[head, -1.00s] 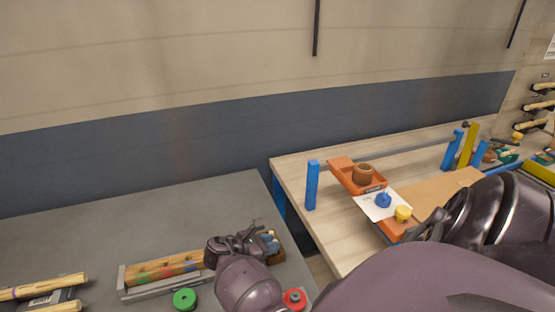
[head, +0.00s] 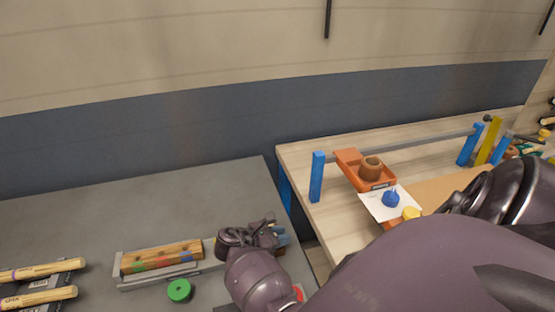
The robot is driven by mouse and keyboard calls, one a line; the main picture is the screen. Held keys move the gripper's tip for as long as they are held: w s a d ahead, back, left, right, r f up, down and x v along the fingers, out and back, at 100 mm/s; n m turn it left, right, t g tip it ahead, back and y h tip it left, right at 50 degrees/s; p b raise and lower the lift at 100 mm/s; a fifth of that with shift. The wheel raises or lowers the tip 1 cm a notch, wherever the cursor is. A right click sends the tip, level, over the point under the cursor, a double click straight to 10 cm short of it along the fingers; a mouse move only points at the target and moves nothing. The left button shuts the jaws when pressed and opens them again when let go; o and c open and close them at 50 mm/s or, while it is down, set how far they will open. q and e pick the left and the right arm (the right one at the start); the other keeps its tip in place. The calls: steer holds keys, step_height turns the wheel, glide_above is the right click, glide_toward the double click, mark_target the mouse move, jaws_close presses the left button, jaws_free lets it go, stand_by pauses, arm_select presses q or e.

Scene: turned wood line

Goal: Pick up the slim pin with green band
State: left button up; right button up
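I cannot make out a slim pin with a green band for certain. A wooden block (head: 160,257) with green, red and blue marks sits in a grey tray (head: 125,283) on the dark grey table. My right gripper (head: 268,226) is at the tray's right end, right of the block. Its fingers are small and dark, and its wrist covers part of the table, so I cannot tell whether it is open or holds anything. Bluish pieces (head: 281,236) show just beyond it, partly hidden. My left gripper is out of view.
A green ring (head: 179,290) lies in front of the tray. Banded wooden rods (head: 38,296) rest on a dark holder at the left. The wooden bench (head: 335,218) at the right carries an orange tray (head: 350,160) and blue posts (head: 317,178). The grey table's back is clear.

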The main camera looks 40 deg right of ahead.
steer(key=shift+a, duration=0.1)
jaws_close()
steer(key=shift+r, duration=0.1)
